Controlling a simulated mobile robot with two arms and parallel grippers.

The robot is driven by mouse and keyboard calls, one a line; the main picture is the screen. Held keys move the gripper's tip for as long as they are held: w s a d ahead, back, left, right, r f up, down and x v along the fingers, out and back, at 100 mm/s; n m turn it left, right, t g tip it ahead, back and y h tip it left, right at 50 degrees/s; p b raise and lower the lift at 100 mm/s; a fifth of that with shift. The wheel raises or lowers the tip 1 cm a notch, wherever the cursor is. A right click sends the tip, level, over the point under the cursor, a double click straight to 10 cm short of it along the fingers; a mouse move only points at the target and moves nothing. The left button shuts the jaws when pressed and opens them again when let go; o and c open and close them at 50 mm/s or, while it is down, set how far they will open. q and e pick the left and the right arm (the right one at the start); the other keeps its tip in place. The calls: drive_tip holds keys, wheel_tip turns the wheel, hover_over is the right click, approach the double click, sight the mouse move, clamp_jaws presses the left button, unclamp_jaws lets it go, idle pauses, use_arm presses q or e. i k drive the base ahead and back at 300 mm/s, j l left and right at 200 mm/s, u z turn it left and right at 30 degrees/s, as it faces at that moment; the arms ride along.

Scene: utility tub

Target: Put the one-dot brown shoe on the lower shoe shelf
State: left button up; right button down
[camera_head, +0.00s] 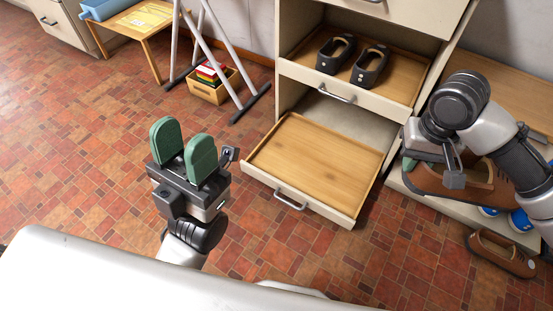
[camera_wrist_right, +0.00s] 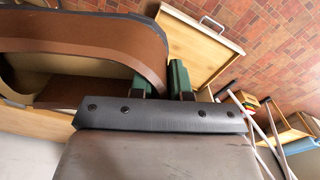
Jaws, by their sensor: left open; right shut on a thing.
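My right gripper (camera_head: 455,178) is shut on a brown shoe (camera_head: 428,180), which it holds near the shoe rack at the right. In the right wrist view, the shoe (camera_wrist_right: 120,45) fills the upper left, its wall between the green finger pads (camera_wrist_right: 160,82). Its dots cannot be made out. Another brown shoe (camera_head: 500,256) lies on the floor in front of the rack. My left gripper (camera_head: 183,152) is open and empty over the floor.
A wooden drawer (camera_head: 318,165) stands pulled out left of the rack. Above it, another open drawer (camera_head: 400,90) holds two dark shoes (camera_head: 352,60).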

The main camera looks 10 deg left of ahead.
sight(296, 153)
drive_tip(key=l+u, duration=0.15)
drive_tip(key=u, duration=0.35)
drive_tip(key=l+u, duration=0.15)
drive_tip(key=u, duration=0.3)
drive_tip(key=l+u, duration=0.15)
drive_tip(key=u, duration=0.35)
drive_tip(key=l+u, duration=0.15)
drive_tip(key=u, duration=0.35)
drive_tip(key=k+l, duration=0.2)
drive_tip(key=l, duration=0.2)
drive_tip(key=k+l+u, duration=0.1)
drive_tip(key=l, duration=0.3)
drive_tip(key=i+l, duration=0.3)
